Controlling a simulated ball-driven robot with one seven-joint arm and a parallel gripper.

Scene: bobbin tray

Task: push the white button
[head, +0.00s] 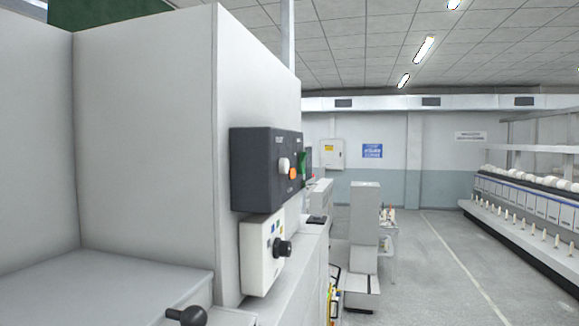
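The white button (284,165) sticks out from the face of a dark grey control box (250,172) on the side of a large light grey cabinet. An orange button (293,174) sits just to the right of the white one, and a green part (302,166) shows beyond it at the box's far edge. The box is seen at a steep angle, so its face is foreshortened. I cannot tell whether the white button is pressed. My gripper is not in view, and nothing visible touches the button.
Below the control box is a white box (258,255) with a protruding black knob (283,248). A grey pillar-like unit (364,212) stands beyond. Open floor (425,270) lies right, before a bobbin machine (520,205).

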